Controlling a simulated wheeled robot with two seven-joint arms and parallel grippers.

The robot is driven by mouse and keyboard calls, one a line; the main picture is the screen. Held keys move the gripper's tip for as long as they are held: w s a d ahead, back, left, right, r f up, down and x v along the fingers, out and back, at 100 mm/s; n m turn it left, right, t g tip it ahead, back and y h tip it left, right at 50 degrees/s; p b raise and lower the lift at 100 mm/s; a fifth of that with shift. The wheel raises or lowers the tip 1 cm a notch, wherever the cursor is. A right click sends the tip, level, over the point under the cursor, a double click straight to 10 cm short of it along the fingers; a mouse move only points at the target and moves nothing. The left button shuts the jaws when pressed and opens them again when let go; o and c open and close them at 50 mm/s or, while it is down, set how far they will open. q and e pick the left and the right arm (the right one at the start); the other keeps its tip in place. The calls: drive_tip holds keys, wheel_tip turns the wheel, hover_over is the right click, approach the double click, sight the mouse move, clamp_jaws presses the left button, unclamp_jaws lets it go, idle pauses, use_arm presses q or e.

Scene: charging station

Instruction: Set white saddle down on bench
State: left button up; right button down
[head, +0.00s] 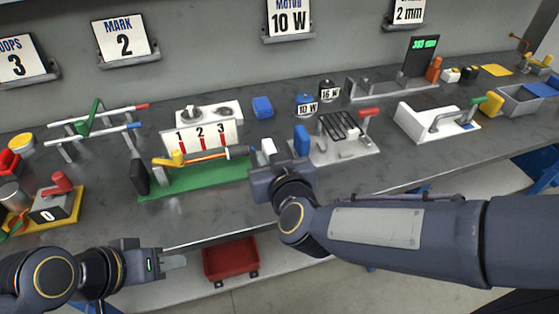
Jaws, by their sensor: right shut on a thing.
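A small white piece, which I take to be the white saddle (268,146), shows at the tip of my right gripper (272,157). The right gripper is shut on it, above the front middle of the grey bench (395,168), by the right end of the green fixture. The gripper body hides the lower part of the piece, and I cannot tell how far it is from the bench. My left gripper (175,262) is in front of the bench edge at lower left, apart from everything. Its jaw gap does not show.
The green fixture (190,183) with a yellow handle stands left of the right gripper. A red bin (231,260) is below the bench. Bare bench lies at front right.

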drive_tip(key=shift+w+d+f+b, duration=0.5)
drive_tip(key=shift+w+f+b, duration=0.7)
drive_tip(key=shift+w+f, duration=0.5)
drive_tip(key=shift+w+d+f+b, duration=0.55)
drive_tip(key=shift+w+f+b, duration=0.8)
drive_tip(key=shift+f, duration=0.7)
drive_tip(key=shift+w+d+f+b, duration=0.5)
drive_tip(key=shift+w+f+b, duration=0.6)
drive_tip(key=shift+w+f, duration=0.65)
drive_tip(key=shift+s+f, duration=0.1)
drive_tip(key=shift+s, duration=0.05)
drive_tip(key=shift+f, duration=0.15)
drive_tip(key=c, duration=1.7)
unclamp_jaws()
drive_tip(key=shift+f, duration=0.1)
drive_tip(key=o, duration=0.4)
drive_tip(key=shift+o, duration=0.2)
